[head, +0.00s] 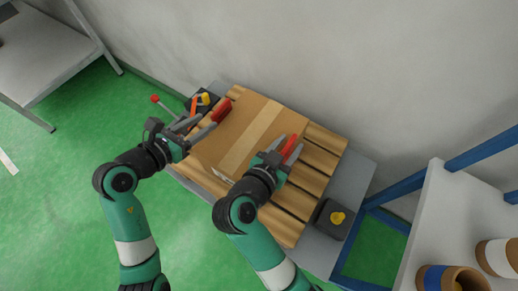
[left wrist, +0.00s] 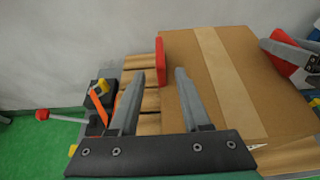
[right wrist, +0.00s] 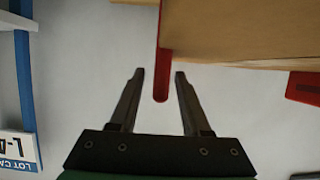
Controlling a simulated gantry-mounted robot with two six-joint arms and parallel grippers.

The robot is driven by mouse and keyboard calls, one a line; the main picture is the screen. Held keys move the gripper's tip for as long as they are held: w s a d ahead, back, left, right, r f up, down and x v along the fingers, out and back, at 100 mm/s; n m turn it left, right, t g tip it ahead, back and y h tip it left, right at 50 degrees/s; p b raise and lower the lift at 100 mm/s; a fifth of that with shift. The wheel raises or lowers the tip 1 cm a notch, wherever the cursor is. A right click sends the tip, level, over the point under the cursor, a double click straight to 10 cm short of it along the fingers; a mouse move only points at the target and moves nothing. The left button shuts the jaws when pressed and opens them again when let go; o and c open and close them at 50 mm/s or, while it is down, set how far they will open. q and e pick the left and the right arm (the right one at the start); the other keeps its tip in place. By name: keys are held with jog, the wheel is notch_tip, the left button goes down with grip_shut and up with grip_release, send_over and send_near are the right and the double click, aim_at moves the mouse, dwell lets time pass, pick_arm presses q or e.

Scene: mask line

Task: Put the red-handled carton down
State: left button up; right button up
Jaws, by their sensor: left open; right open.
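The brown carton (head: 243,138), with a pale tape strip, lies over the wooden slatted pallet (head: 318,163); contact underneath is hidden. Its left red handle (head: 222,110) is just beyond the fingertips of my open left gripper (head: 204,125). In the left wrist view this handle (left wrist: 160,62) appears between the fingertips, with gaps. My right gripper (head: 288,147) is open at the right red handle (head: 292,142). In the right wrist view that handle (right wrist: 162,60) reaches between the spread fingers, apart from both.
The pallet stands on a grey table (head: 361,170). A dark box with a yellow part (head: 333,217) is at its right corner; another dark device with orange and yellow parts (head: 203,101) is at the left. A white shelf (head: 440,215) with spools stands right. A wall is behind.

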pick_arm(q)
jog(key=v, duration=0.3)
jog(key=shift+s+a+r, duration=0.1)
jog(key=shift+s+a, duration=0.15)
jog(key=shift+s, duration=0.1)
pick_arm(e)
jog(key=v, duration=1.2)
